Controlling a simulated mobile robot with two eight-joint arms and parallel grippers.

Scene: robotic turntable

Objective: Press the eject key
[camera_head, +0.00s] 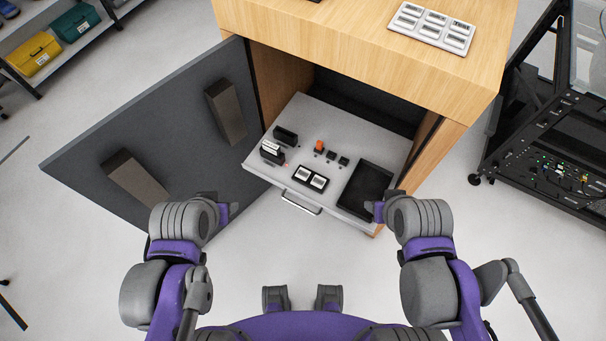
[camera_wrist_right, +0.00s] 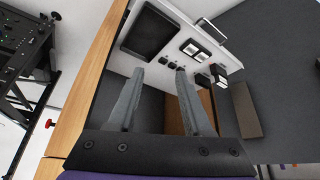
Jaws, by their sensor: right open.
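A light grey pull-out tray (camera_head: 262,168) extends from a wooden cabinet. On it are a black panel with two white keys (camera_head: 310,177), an orange piece (camera_head: 319,146) and small black keys (camera_head: 337,157). I cannot read which is the eject key. The two white keys also show in the right wrist view (camera_wrist_right: 196,50). My right gripper (camera_wrist_right: 160,74) is open and empty, near the tray's front right corner by the black rectangular recess (camera_head: 366,190). My left gripper (camera_head: 228,208) is in front of the open door, left of the tray; its jaw state is unclear.
The grey cabinet door (camera_head: 170,120) stands open at left, with two blocks on its inner face. A silver handle (camera_head: 300,203) is on the tray front. A panel of silver keys (camera_head: 433,27) lies on the cabinet top. A black rack (camera_head: 550,130) stands at right.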

